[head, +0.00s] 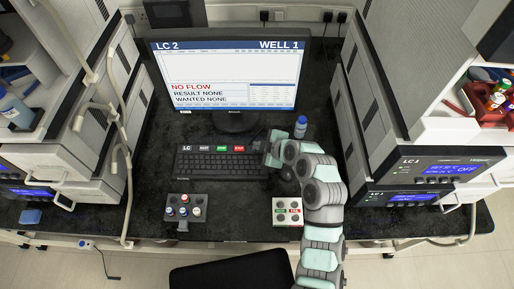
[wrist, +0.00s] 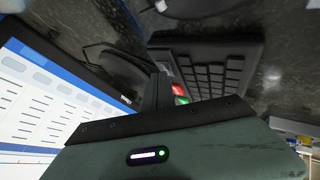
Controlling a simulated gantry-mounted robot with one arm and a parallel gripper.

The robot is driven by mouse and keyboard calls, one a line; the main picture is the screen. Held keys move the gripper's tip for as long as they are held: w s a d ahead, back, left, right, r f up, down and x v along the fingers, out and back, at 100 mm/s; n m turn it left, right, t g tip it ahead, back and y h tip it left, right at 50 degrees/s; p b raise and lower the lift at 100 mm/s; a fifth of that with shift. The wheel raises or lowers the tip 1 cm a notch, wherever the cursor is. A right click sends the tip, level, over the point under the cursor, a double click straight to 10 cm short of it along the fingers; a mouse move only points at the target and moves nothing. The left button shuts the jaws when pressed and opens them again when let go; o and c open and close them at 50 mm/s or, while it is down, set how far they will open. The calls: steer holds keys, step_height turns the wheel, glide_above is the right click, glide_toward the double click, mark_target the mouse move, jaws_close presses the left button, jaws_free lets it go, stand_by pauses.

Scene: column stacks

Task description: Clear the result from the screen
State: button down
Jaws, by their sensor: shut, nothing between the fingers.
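The screen (head: 226,72) stands at the back of the bench and reads LC 2, WELL 1, NO FLOW, RESULT NONE and WANTED NONE. Part of it shows in the wrist view (wrist: 45,105). The dark keyboard (head: 222,167) lies in front of it, also in the wrist view (wrist: 215,72). My gripper (head: 264,147) is shut and empty at the keyboard's right end, near the red key. I cannot tell whether it touches anything.
A small rack (head: 185,212) with several capped vials stands front left. A pale block (head: 287,204) with green and red labels stands front right. Instrument stacks (head: 429,171) flank both sides.

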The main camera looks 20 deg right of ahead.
steer(key=shift+r, duration=0.8)
steer(key=shift+r, duration=0.15)
steer(key=shift+r+p, duration=0.9)
steer(key=shift+r, duration=1.5)
